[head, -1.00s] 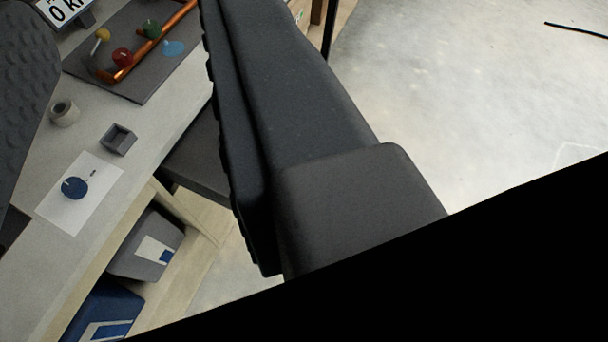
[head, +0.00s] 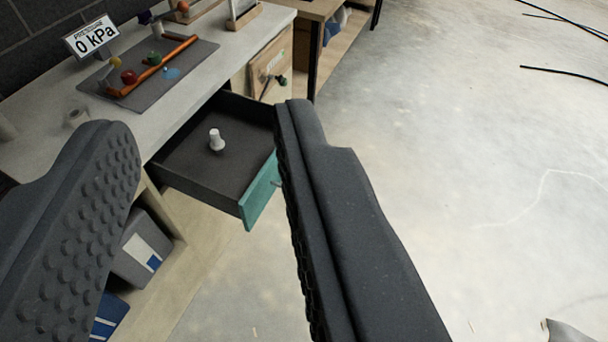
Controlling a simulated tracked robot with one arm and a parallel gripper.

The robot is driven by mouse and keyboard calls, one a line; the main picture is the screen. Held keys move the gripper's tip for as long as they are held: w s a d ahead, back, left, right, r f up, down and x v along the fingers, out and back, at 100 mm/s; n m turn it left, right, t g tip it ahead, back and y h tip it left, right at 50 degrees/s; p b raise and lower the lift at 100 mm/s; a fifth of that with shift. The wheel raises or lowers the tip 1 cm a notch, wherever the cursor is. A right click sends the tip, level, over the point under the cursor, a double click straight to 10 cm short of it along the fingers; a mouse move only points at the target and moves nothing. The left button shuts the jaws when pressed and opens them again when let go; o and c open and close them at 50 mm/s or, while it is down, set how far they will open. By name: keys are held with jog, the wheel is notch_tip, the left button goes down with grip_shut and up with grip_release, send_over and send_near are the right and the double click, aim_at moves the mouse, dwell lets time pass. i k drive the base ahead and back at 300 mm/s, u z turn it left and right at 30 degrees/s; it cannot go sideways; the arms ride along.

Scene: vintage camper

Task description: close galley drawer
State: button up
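The galley drawer (head: 190,172) is pulled out from under the white counter. It is a dark grey box with a teal front panel (head: 259,190) that has a small handle, partly hidden by my right finger. A small white object (head: 216,140) stands inside the drawer. My gripper (head: 205,135) is open and empty, its two dark padded fingers wide apart. The left finger covers part of the counter. The right finger appears just right of the teal front in the picture; I cannot tell whether they touch.
The counter (head: 165,118) holds a grey mat (head: 195,58) with an orange pipe and colored knobs, and a "0 kPa" sign (head: 92,37). Below are a grey bin (head: 133,262) and a blue bin (head: 104,318). The concrete floor (head: 440,150) at right is mostly clear, with dark cables.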

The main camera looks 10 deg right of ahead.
aim_at(241, 181)
jog(key=z, duration=0.05)
jog(key=i, duration=0.5)
jog(key=u, duration=0.4)
jog(key=k, duration=1.25)
jog(key=u, duration=0.35)
jog(key=i, duration=1.6)
jog(key=z, duration=0.2)
